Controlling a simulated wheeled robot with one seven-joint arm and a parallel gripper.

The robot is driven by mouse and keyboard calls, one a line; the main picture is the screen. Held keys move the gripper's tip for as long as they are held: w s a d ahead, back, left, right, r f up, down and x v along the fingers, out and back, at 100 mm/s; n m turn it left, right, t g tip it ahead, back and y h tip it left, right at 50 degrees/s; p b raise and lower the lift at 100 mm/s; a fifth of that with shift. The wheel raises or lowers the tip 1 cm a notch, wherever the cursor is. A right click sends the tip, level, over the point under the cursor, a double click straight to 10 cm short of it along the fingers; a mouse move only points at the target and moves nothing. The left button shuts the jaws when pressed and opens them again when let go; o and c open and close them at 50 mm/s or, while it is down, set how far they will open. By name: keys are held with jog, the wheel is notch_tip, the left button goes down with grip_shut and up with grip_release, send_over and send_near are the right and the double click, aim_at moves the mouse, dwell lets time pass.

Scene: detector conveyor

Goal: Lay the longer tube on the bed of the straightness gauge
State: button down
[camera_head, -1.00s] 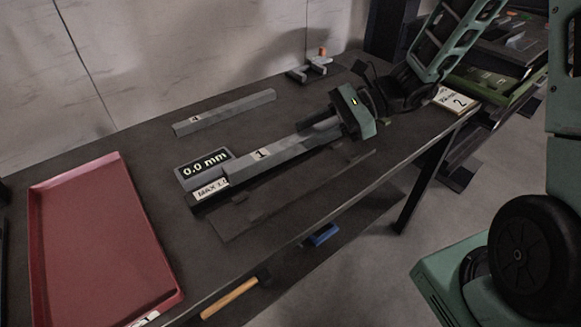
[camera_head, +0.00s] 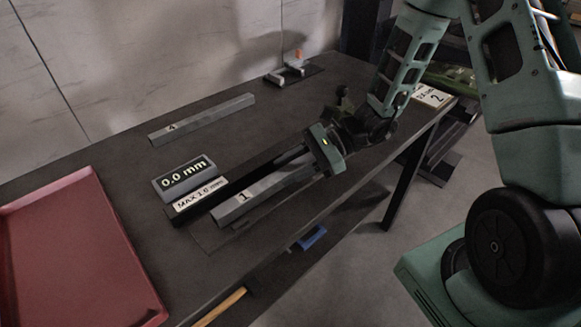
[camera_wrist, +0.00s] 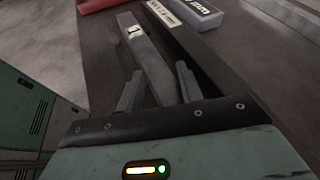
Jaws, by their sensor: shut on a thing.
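A grey square tube marked 1 (camera_head: 240,200) is between the fingers of my gripper (camera_head: 300,162), which is shut on it. The tube shows between both fingers in the wrist view (camera_wrist: 150,52). Its far end is hidden by my gripper. The straightness gauge (camera_head: 186,178) reads 0.0 mm, with a MAX 1.0 mm label below. Its dark narrow bed (camera_head: 238,182) looks bare. Tube 1 is beside the bed on its front side, roughly parallel. I cannot tell whether it touches the table. A tube marked 4 (camera_head: 205,118) lies behind the gauge and looks shorter.
A red tray (camera_head: 65,275) is at the left of the dark table. A small grey stand (camera_head: 288,76) is at the back, and a card marked 2 (camera_head: 432,97) at the right end. A blue object (camera_head: 312,237) and an orange handle (camera_head: 220,307) show below the front edge.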

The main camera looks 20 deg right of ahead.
jog(key=c, duration=0.9)
grip_release()
jog(key=v, duration=1.1)
jog(key=shift+d+r, duration=0.1)
jog(key=shift+d, duration=0.05)
jog(key=shift+s+r, duration=0.15)
jog(key=s+a+r+n+h, duration=0.2)
jog(key=s+a+n+h, duration=0.2)
jog(key=n, duration=0.4)
jog(key=s+a+r+n+g+h, duration=0.1)
jog(key=s+a+r+n+h, duration=0.1)
jog(key=s+a+n+h, duration=0.2)
jog(key=s+a+r+n+h, duration=0.2)
jog(key=s+a+n+h, duration=0.3)
jog(key=n, duration=0.8)
jog(key=shift+s+a+r, duration=0.1)
jog(key=shift+s+a, duration=0.5)
jog(key=shift+s, duration=0.35)
jog(key=shift+s+a, duration=0.6)
jog(key=shift+s, duration=0.35)
jog(key=shift+s+a, duration=0.65)
jog(key=shift+s, duration=0.3)
